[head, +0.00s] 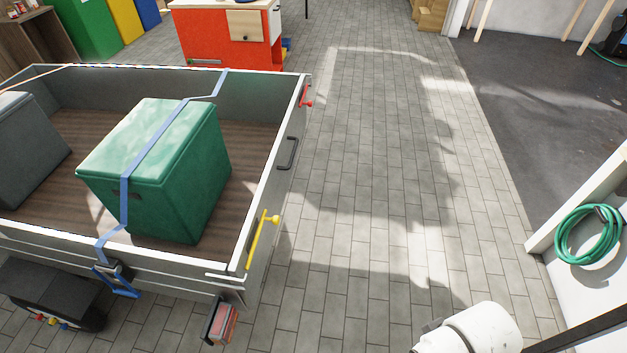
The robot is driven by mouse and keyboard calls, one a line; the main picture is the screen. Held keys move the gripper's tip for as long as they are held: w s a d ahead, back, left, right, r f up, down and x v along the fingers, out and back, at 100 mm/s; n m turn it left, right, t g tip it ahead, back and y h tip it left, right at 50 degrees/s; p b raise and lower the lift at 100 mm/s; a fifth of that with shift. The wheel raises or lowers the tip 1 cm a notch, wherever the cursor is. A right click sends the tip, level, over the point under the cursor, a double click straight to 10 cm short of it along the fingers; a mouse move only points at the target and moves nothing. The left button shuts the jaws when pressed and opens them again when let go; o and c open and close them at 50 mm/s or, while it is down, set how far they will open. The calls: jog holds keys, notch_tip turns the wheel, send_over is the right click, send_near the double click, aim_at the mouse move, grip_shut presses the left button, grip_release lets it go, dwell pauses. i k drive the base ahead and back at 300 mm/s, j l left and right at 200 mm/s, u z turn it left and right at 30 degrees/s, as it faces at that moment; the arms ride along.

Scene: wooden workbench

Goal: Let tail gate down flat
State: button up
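The tail gate (277,178) is the grey right-hand end panel of a trailer (110,262) in the head view. It stands upright, closing the trailer bed. A black handle (289,154) is on its outer face, near the middle. I cannot tell whether either latch is fastened. A white rounded part of my arm shows at the bottom right, apart from the gate. My gripper is not in view.
A green box (190,180) under a blue strap (150,150) stands in the bed, beside a dark grey box (22,145). A tail light (223,322) juts out below the near corner. Paving right of the gate is clear. A green hose (588,235) hangs at right.

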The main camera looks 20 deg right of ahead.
aim_at(272, 191)
jog(key=k, duration=0.1)
jog(key=i+l+u, duration=0.1)
jog(key=i+l, duration=0.3)
jog(key=i, duration=0.2)
jog(key=i+l, duration=0.4)
jog(key=i, duration=0.2)
jog(key=j+u, duration=0.05)
